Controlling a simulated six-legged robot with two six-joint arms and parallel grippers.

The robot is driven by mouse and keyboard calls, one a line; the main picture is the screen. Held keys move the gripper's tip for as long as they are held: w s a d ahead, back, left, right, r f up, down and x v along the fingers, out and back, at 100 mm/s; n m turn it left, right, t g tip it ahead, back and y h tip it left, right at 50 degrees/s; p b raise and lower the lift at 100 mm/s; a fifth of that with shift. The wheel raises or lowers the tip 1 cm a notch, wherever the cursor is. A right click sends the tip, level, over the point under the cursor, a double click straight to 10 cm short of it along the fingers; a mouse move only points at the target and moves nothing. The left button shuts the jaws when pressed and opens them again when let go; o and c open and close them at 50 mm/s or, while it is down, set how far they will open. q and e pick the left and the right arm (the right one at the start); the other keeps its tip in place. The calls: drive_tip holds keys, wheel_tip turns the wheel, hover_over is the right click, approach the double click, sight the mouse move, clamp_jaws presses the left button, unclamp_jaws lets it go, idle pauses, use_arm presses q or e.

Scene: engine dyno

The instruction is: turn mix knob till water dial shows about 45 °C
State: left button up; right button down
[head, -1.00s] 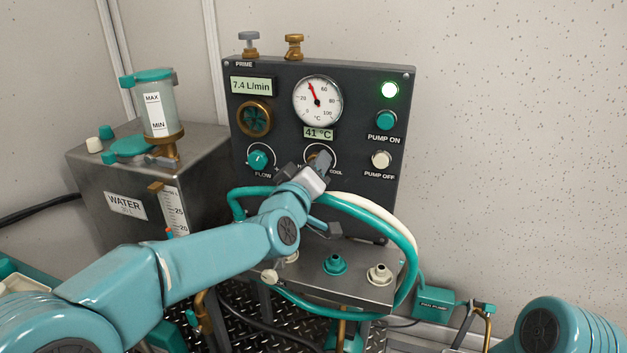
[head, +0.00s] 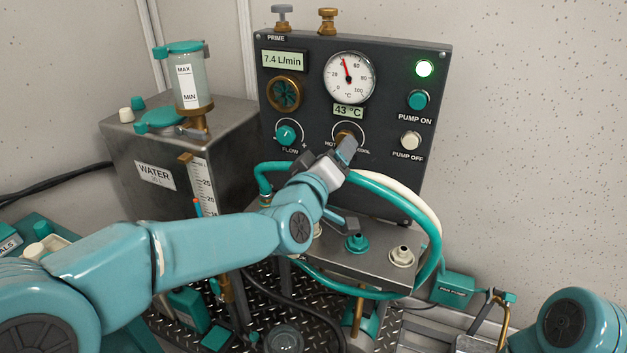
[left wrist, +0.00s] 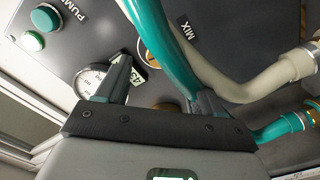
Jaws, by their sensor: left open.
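The brass mix knob (head: 343,133) is on the dark panel between the HOT and COOL marks, mostly hidden by my left gripper (head: 345,149). The round water dial (head: 349,77) is above it, its red needle a little left of straight up. The readout (head: 348,111) under it shows 43 °C. In the left wrist view my left gripper (left wrist: 162,88) is open, its fingers apart at the panel. A bit of brass shows between them, with a teal hose crossing. I cannot tell whether the fingers touch the knob. My right gripper is out of view.
The teal flow knob (head: 286,134) is left of the mix knob. The pump on button (head: 418,100) and pump off button (head: 410,140) are to the right. Teal and cream hoses (head: 407,190) loop close under my gripper. A steel water tank (head: 235,125) stands at the left.

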use_arm(q)
drive_tip(key=p+v, duration=0.1)
drive_tip(key=v, duration=1.1)
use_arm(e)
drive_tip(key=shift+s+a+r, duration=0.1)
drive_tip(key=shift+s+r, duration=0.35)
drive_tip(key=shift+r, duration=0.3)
